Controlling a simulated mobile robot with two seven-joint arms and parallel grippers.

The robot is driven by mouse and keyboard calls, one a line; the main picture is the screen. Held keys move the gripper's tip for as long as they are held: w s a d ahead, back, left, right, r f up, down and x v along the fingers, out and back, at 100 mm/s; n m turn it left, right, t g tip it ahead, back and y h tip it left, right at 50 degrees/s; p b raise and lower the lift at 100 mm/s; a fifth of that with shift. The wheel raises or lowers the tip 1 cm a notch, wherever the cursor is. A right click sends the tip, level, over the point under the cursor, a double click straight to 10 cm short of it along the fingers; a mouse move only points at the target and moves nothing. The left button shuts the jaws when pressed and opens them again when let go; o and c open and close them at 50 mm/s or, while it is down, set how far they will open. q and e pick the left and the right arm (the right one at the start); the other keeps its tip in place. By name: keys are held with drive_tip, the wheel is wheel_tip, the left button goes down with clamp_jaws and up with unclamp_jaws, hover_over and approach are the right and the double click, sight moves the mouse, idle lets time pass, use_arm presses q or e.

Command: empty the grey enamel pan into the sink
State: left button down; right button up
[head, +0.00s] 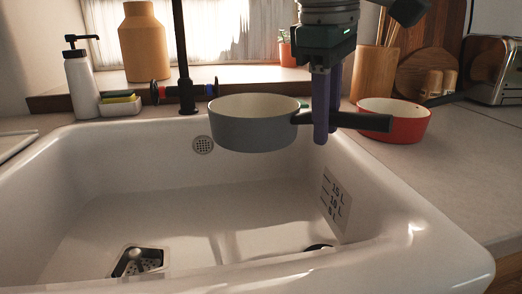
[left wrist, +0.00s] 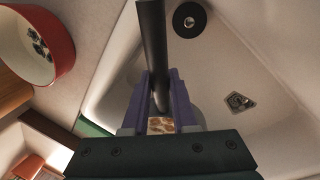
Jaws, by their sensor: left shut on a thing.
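The grey enamel pan (head: 253,132) is held roughly level in the air over the white sink (head: 140,205), near its back right part. Its cream inside wall shows, but its bottom is hidden in the head view. My left gripper (head: 326,138) points down with its purple fingers shut on the pan's black handle (head: 360,121). In the left wrist view the handle (left wrist: 153,45) runs between the fingers (left wrist: 161,92). A brown and white patch (left wrist: 160,126) shows between them; I cannot tell whether it is the pan's contents. My right gripper is not seen.
A red pan (head: 395,122) stands on the counter right of the sink, with dark pieces (left wrist: 38,42) inside. A black faucet (head: 187,92) rises behind the sink. A soap bottle (head: 82,85) and sponge dish (head: 120,106) stand back left. The basin holds no objects besides drain fittings (head: 140,260).

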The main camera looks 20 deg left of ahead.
sight(391, 126)
use_arm(q)
drive_tip(key=shift+s+d, duration=0.1)
drive_tip(key=shift+d, duration=0.1)
drive_tip(key=shift+n, duration=0.3)
drive_tip(key=shift+s+d+f, duration=0.15)
drive_tip(key=shift+s+d, duration=0.05)
drive_tip(key=shift+d, duration=0.5)
drive_tip(key=shift+s+d+f, duration=0.15)
drive_tip(key=shift+s+d, duration=0.1)
drive_tip(key=shift+d, duration=0.4)
drive_tip(key=shift+s+d+f, duration=0.15)
drive_tip(key=shift+s+d, duration=0.05)
drive_tip(key=shift+d, duration=0.5)
drive_tip(key=shift+s+d, duration=0.1)
drive_tip(key=shift+d, duration=0.15)
drive_tip(key=shift+s+d+f, duration=0.15)
drive_tip(key=shift+s+d, duration=0.2)
drive_tip(key=shift+d, duration=0.3)
drive_tip(key=shift+s+d+f, duration=0.15)
drive_tip(key=shift+s+d, duration=0.15)
drive_tip(key=shift+d, duration=0.3)
